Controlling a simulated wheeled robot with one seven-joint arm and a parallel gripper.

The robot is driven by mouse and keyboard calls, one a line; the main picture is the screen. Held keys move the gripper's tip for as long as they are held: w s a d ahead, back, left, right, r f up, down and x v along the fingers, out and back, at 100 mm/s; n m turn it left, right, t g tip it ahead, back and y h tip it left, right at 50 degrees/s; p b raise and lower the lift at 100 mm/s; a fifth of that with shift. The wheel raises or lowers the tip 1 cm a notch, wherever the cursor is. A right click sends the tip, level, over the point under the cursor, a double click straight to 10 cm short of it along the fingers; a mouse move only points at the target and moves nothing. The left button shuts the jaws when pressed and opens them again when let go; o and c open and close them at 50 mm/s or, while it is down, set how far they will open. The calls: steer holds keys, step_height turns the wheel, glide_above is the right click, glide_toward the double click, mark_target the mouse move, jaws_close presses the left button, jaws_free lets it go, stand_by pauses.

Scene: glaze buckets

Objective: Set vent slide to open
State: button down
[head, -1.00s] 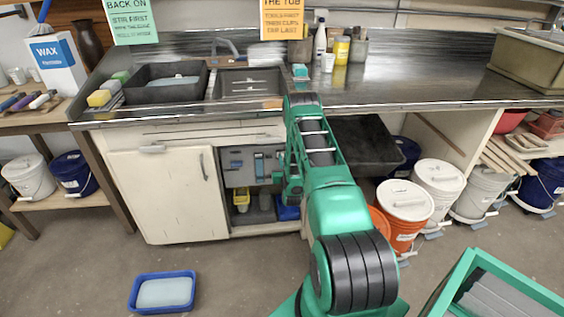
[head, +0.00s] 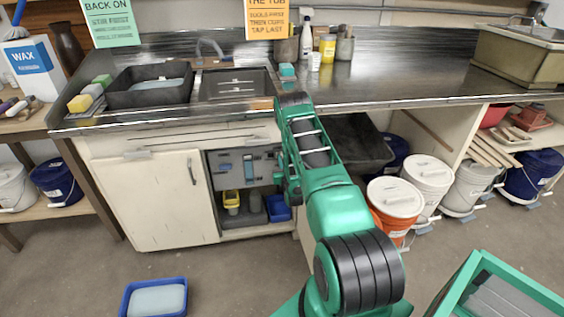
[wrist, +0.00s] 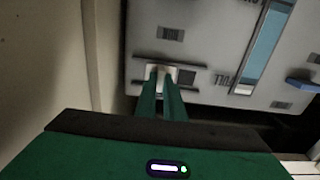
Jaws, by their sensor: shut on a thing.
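A grey control panel (head: 236,166) is mounted inside the open bay under the sink counter; it fills much of the wrist view (wrist: 215,90). On it, a small pale slide knob (wrist: 151,72) sits between two dark rails, towards their left end, with a dark square on its right. My gripper (wrist: 162,82) has its two green fingers close together on this knob, partly covering it. The nearby lettering is only partly readable, so I cannot tell the slide's setting. In the head view, my arm hides the gripper.
A blue-and-silver strip (wrist: 264,45) and a blue handle (wrist: 302,84) are on the panel's right. A pale wall (wrist: 50,70) stands close on the left. Yellow (head: 231,201) and blue (head: 278,208) containers sit below the panel. A blue tub (head: 157,299) is on the floor.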

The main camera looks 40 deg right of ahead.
steer(key=shift+s+d+f, duration=0.1)
steer(key=shift+s+d, duration=0.1)
steer(key=shift+d, duration=0.05)
steer(key=c, duration=1.8)
jaws_free()
steer(key=shift+c, duration=0.2)
steer(key=shift+a, duration=0.15)
steer(key=v, duration=1)
steer(key=shift+s, duration=0.25)
steer(key=shift+a, duration=0.1)
